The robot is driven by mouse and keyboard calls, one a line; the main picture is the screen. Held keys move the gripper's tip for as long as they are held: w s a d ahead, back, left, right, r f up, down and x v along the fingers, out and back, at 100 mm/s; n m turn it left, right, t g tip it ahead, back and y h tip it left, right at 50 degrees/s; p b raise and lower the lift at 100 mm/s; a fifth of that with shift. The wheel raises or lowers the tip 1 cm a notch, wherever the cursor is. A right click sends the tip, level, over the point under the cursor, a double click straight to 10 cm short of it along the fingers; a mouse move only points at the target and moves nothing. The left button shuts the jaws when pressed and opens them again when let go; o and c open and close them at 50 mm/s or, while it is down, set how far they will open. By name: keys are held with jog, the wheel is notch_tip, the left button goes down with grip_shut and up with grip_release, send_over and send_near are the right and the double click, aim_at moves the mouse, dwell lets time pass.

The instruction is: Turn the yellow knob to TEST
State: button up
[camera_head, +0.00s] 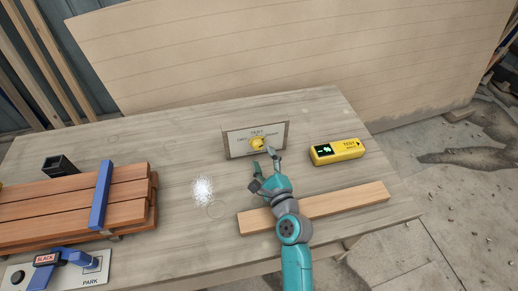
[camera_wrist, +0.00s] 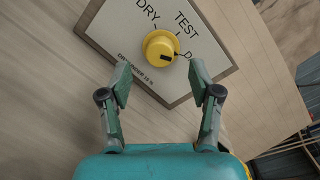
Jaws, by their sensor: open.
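The yellow knob (camera_head: 257,143) sits on a pale panel (camera_head: 235,147) that stands at the back of the workbench. In the wrist view the knob (camera_wrist: 158,44) is round, and its dark mark is on the side towards a partly cut-off label starting with D. The word TEST (camera_wrist: 186,24) is printed above and right of the knob, and DRY (camera_wrist: 147,10) is above left. My gripper (camera_head: 264,168) is in front of the panel, its fingers spread. In the wrist view my open gripper (camera_wrist: 160,76) has one finger each side, below the knob, and nothing between them.
A yellow meter (camera_head: 337,151) lies right of the panel. A wooden strip (camera_head: 345,202) lies beneath my arm. Clamped boards (camera_head: 60,210) and a blue lever marked SLACK (camera_head: 62,258) are on the left.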

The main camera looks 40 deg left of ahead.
aim_at(259, 147)
jog(key=shift+x, duration=2.2)
jog(key=c, duration=1.1)
jog(key=shift+c, duration=0.2)
jog(key=shift+n, duration=0.3)
jog(key=n, duration=0.5)
jog(key=shift+s+h, duration=0.1)
jog(key=shift+h, duration=0.2)
jog(key=n, duration=0.5)
jog(key=shift+h, duration=0.3)
jog(key=shift+f+n, duration=0.1)
jog(key=shift+n, duration=0.3)
